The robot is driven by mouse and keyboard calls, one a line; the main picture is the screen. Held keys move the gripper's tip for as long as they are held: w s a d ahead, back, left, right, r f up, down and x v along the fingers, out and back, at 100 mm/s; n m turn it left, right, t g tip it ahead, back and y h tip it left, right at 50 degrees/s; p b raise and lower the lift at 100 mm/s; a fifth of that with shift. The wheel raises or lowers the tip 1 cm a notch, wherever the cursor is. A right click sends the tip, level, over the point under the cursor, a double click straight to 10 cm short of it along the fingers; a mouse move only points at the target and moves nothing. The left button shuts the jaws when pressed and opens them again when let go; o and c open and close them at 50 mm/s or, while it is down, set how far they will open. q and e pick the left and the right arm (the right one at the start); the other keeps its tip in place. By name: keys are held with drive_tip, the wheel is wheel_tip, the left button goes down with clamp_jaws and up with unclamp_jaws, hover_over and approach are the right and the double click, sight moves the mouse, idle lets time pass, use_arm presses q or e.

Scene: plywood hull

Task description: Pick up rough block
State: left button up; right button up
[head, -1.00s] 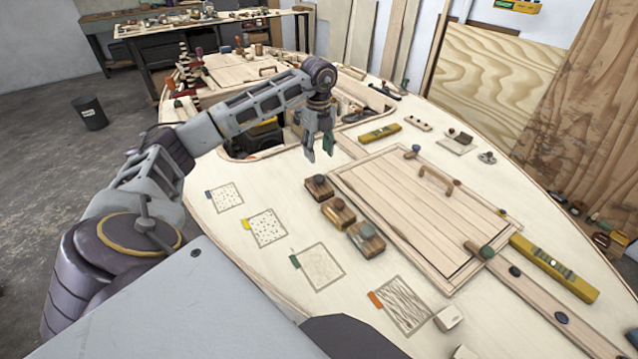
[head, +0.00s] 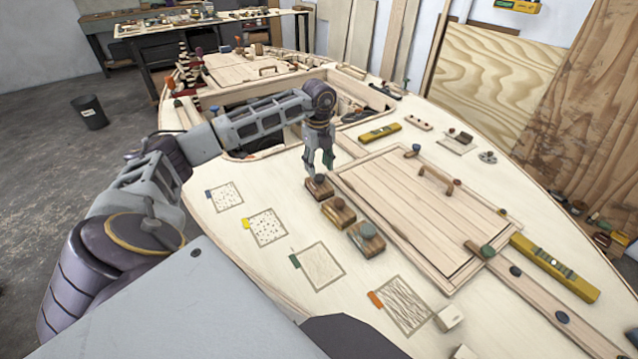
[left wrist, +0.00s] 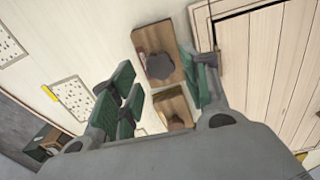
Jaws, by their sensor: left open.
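Three small brown wooden blocks with knobs stand in a row on the pale plywood deck: the far block (head: 318,190), the middle block (head: 338,213) and the near block (head: 367,241). I cannot tell which one is the rough block. My left gripper (head: 320,168) is open, pointing down just above the far block. In the left wrist view its green-padded fingers (left wrist: 163,90) are spread apart and empty, with one block (left wrist: 148,42) above and another block (left wrist: 178,112) partly hidden between them. My right gripper is not in view.
A framed hatch panel (head: 410,205) with a handle lies right of the blocks. Textured squares with coloured tabs, such as the yellow-tabbed one (head: 268,230), lie left of them. An open hull cutout is behind my gripper. A yellow level (head: 556,268) lies at the right.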

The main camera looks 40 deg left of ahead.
sight(319, 176)
use_arm(q)
wheel_tip(319, 176, down, 4)
drive_tip(key=shift+s+d+r, duration=0.1)
drive_tip(key=shift+s, duration=0.05)
drive_tip(key=shift+f, duration=0.4)
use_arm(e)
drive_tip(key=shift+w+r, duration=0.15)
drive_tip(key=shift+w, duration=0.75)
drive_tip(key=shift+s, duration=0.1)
use_arm(q)
drive_tip(key=c, duration=0.9)
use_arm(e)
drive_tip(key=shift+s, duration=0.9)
